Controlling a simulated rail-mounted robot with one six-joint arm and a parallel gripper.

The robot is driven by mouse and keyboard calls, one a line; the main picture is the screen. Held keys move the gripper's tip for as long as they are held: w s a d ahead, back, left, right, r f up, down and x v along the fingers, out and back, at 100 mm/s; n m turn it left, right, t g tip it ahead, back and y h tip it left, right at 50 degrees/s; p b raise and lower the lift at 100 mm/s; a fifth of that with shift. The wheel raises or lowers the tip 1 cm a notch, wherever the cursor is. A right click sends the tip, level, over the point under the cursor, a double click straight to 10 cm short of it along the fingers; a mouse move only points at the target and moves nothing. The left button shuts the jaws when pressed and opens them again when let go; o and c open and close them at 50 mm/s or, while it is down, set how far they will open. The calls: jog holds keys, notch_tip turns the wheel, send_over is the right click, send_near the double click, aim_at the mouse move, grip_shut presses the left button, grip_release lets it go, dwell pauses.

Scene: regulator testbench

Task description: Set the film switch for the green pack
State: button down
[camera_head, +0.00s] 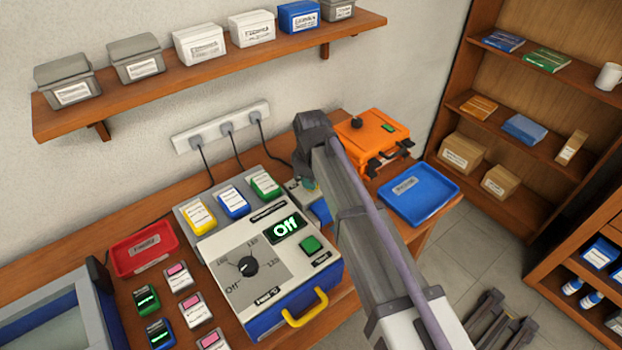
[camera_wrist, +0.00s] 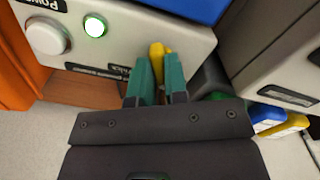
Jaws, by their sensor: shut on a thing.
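In the wrist view, my gripper (camera_wrist: 160,78) has its two teal fingers shut on a yellow switch lever (camera_wrist: 157,50). The lever sits on the grey front panel (camera_wrist: 130,45) of a small device, and the fingers hide part of it and of the label below. The lever's exact setting cannot be told. In the head view, my arm hides most of this device (camera_head: 322,210). The green pack (camera_head: 264,185) stands at the right end of a grey holder, beside the blue pack (camera_head: 233,202) and the yellow pack (camera_head: 199,217).
A tester (camera_head: 250,275) with a dial, an "Off" display and a yellow handle stands in front of the packs. An orange case (camera_head: 370,135) and a blue tray (camera_head: 420,195) lie to the right. A red tray (camera_head: 143,248) is at left. A lit green button (camera_wrist: 95,26) is near the lever.

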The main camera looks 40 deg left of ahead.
jog(key=shift+n, duration=0.5)
jog(key=c, duration=1.1)
grip_release()
jog(key=shift+c, duration=0.2)
notch_tip(320, 180, up, 11)
jog(key=p, duration=1)
jog(key=shift+p, duration=0.4)
jog(key=shift+f, duration=0.1)
